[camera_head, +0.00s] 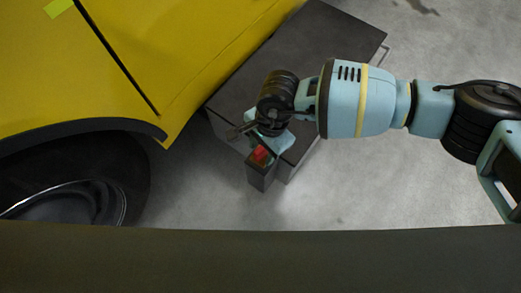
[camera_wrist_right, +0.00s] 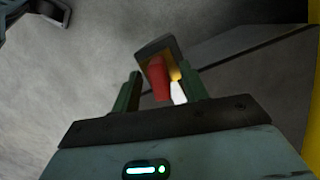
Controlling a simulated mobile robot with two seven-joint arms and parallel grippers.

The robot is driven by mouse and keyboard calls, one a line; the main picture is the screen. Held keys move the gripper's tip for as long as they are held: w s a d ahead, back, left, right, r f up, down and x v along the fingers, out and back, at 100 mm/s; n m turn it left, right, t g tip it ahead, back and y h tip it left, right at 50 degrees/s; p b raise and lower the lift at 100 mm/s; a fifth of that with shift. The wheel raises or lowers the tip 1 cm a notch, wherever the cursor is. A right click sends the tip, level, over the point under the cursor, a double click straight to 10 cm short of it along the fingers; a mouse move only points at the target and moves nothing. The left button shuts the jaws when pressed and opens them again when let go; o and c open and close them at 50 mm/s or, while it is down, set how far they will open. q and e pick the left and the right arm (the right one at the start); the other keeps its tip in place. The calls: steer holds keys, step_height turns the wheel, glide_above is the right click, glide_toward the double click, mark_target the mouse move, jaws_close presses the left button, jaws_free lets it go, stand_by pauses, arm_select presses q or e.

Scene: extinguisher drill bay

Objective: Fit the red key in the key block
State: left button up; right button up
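The red key (camera_head: 261,155) shows at the top of a small dark open-topped box (camera_head: 261,176), which may be the key block. In the right wrist view the red key (camera_wrist_right: 158,80) stands between the fingers of my right gripper (camera_wrist_right: 160,74), with a gap on each side. The dark box (camera_wrist_right: 172,44) with a yellowish inside lies just beyond it. My right gripper (camera_head: 264,139) is open, over the box in the head view, and hides part of it. How deep the key sits is hidden. My left gripper is not in view.
A dark bench or cabinet (camera_head: 310,40) lies behind the box, with a handle at its right end. A yellow vehicle (camera_head: 190,50) with a dark wheel (camera_head: 100,190) fills the left. Grey floor (camera_head: 380,190) is clear at the right. A small white part (camera_wrist_right: 178,93) shows beside the key.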

mark_target(261, 149)
jaws_close()
steer(key=shift+r, duration=0.15)
steer(key=shift+r+p, duration=0.9)
steer(key=shift+r, duration=0.45)
steer(key=shift+r, duration=0.15)
steer(key=shift+r+p, duration=1.15)
steer(key=shift+r, duration=0.7)
steer(key=shift+d, duration=0.1)
